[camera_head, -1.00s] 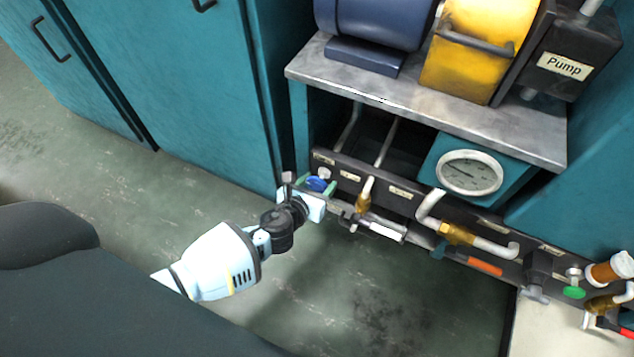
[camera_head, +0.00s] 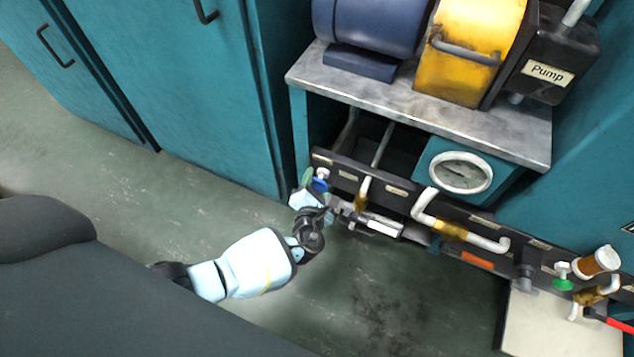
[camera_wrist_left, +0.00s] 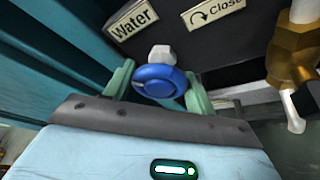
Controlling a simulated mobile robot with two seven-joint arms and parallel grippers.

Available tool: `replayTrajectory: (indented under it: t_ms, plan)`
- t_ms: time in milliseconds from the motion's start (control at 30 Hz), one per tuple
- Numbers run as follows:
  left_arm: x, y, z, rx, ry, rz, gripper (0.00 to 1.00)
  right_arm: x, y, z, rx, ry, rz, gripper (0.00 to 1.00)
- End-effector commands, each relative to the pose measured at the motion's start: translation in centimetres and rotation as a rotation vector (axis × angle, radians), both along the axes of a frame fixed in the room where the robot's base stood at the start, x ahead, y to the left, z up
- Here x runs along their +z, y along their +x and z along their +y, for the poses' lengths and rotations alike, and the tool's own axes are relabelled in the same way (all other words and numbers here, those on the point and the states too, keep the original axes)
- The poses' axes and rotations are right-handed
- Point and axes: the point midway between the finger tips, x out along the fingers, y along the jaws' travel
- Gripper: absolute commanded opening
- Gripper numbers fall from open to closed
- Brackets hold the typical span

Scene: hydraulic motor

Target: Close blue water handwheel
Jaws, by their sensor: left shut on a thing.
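The blue water handwheel (camera_wrist_left: 160,81) sits on a pale stem below the "Water" label (camera_wrist_left: 132,17) in the left wrist view. It also shows in the head view (camera_head: 319,185) at the left end of the dark valve panel. My left gripper (camera_head: 316,184) is at the handwheel, with one green finger on each side of it. In the left wrist view the fingers of the gripper (camera_wrist_left: 158,88) are shut on the wheel's rim. My right gripper is not in view.
A "Close" label with a curved arrow (camera_wrist_left: 216,10) is right of the wheel. A brass valve with white pipe (camera_wrist_left: 292,55) stands close on the right. A green handwheel (camera_head: 562,284) is at the panel's far right. Open floor (camera_head: 360,290) lies in front.

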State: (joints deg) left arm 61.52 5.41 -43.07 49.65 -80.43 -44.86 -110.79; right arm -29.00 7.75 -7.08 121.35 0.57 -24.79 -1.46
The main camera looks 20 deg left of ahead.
Motion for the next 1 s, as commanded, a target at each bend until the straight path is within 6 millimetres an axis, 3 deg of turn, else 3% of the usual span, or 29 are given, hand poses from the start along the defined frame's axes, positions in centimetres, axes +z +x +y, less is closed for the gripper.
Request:
replayTrajectory:
  t_ms: [500, 1000]
  plan:
    - [-0.2, 0.0, 0.0, 0.002, 0.434, -0.014, 0.33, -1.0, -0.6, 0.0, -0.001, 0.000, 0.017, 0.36]
    - [-0.2, -0.1, 0.0, 0.002, 0.588, -0.018, 0.33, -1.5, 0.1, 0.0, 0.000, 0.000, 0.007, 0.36]
